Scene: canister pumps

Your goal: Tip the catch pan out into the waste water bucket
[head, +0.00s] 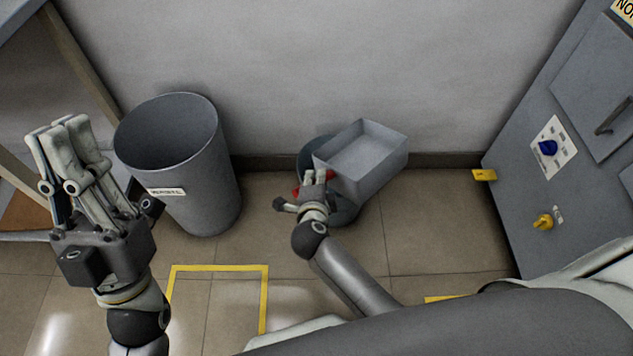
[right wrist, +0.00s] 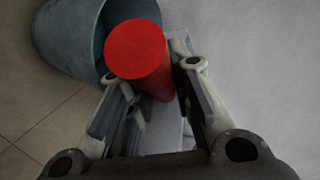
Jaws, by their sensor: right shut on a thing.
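The catch pan (head: 375,178) is a grey open rectangular tray in the middle of the head view. It looks roughly level, and I cannot tell whether it holds liquid. My right gripper (head: 314,180) is shut on its red handle (head: 299,189); the red handle (right wrist: 138,50) shows between the fingers in the right wrist view.
A round blue-grey container (head: 343,209) is partly hidden behind the pan and my right gripper; it also shows in the right wrist view (right wrist: 70,40). A grey cabinet (head: 520,190) with knobs stands right. Yellow tape (head: 218,268) marks the floor. Some floor between bucket and pan is clear.

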